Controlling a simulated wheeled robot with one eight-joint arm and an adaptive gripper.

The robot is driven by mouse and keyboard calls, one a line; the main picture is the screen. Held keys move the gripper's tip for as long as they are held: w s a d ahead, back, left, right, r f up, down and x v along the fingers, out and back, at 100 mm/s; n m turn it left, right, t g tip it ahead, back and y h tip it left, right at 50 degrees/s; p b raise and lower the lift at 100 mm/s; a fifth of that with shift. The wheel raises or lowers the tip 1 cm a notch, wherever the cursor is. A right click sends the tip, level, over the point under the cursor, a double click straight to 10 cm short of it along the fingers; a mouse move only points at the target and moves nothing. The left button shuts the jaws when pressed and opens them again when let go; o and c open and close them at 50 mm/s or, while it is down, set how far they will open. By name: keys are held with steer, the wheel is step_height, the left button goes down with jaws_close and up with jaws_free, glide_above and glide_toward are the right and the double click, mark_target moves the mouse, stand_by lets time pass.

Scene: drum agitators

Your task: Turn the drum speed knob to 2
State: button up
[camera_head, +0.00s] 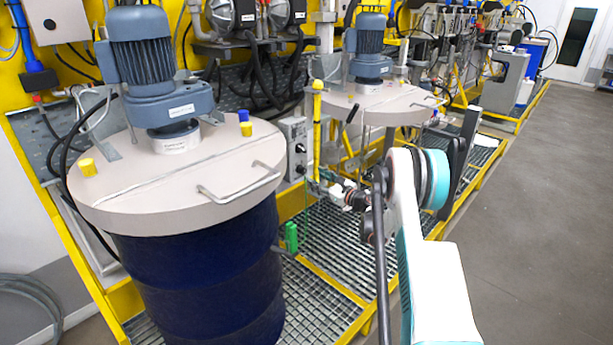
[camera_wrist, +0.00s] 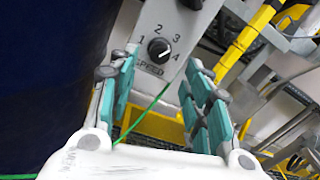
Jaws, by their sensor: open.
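The drum speed knob (camera_wrist: 159,49) is a round black dial on a light grey control box (camera_wrist: 175,12), with the numbers 1 to 4 around it and "SPEED" printed beside it. A light mark shows on the knob, but I cannot tell surely which number it points to. My gripper (camera_wrist: 163,70) is open, its teal fingers apart to either side of the knob in the picture. No contact with the knob shows. In the head view the control box (camera_head: 294,140) stands between two drums, and my gripper (camera_head: 318,187) is in front of its lower part.
A dark blue drum (camera_head: 205,275) with a pale lid and grey motor (camera_head: 146,62) stands close on the left. Another lidded drum (camera_head: 375,104) is behind. A yellow post (camera_head: 317,130) rises beside the box. A green block (camera_head: 291,237) is below. Open floor (camera_head: 540,240) lies right.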

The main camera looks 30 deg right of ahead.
mark_target(304, 171)
steer(key=b+x, duration=0.1)
steer(key=x, duration=0.5)
steer(key=shift+w, duration=0.3)
steer(key=shift+a, duration=0.1)
jaws_close()
